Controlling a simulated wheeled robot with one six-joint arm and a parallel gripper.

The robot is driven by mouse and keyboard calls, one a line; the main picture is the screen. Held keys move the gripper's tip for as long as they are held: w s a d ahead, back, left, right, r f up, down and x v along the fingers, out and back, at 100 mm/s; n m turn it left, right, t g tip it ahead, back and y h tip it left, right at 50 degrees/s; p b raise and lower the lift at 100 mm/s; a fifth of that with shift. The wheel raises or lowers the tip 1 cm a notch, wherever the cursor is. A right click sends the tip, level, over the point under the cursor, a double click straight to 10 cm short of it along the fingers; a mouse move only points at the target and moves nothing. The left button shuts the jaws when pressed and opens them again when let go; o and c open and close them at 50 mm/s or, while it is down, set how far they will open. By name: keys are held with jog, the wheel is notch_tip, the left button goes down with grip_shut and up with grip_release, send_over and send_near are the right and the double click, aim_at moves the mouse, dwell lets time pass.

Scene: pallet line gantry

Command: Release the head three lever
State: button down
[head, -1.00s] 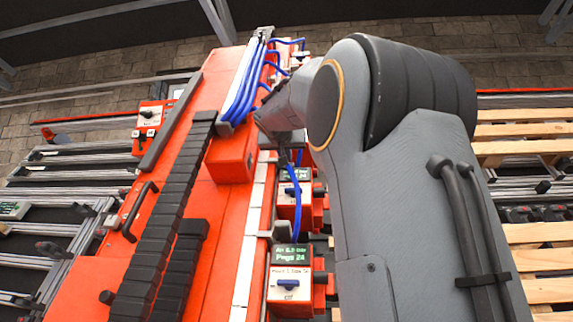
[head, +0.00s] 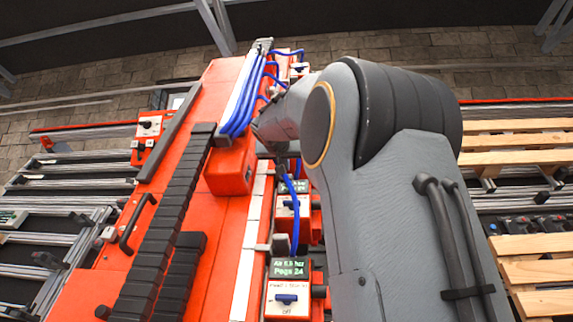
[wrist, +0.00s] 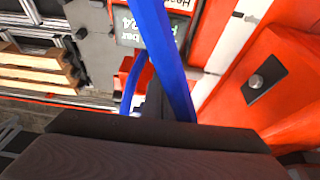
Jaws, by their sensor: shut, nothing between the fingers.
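A second, similar box (head: 293,217) with a blue lever (head: 290,204) stands farther along the red beam. The labels are too small to tell which is head three. My gripper (wrist: 153,102) shows dark and shut in the wrist view, partly behind a blue hose (wrist: 165,60). A display (wrist: 130,28) and part of a white label plate lie beyond; no lever shows clearly there.
Blue hoses (head: 243,98) loop along the red beam (head: 215,215) and hang near the boxes. A black cable chain (head: 172,220) runs along the beam. Wooden pallets (head: 515,140) stand at right and roller conveyors (head: 70,180) at left.

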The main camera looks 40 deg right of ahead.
jog(key=s+a+r, duration=0.4)
jog(key=s+a, duration=0.3)
jog(key=s, duration=0.1)
jog(key=shift+r, duration=0.35)
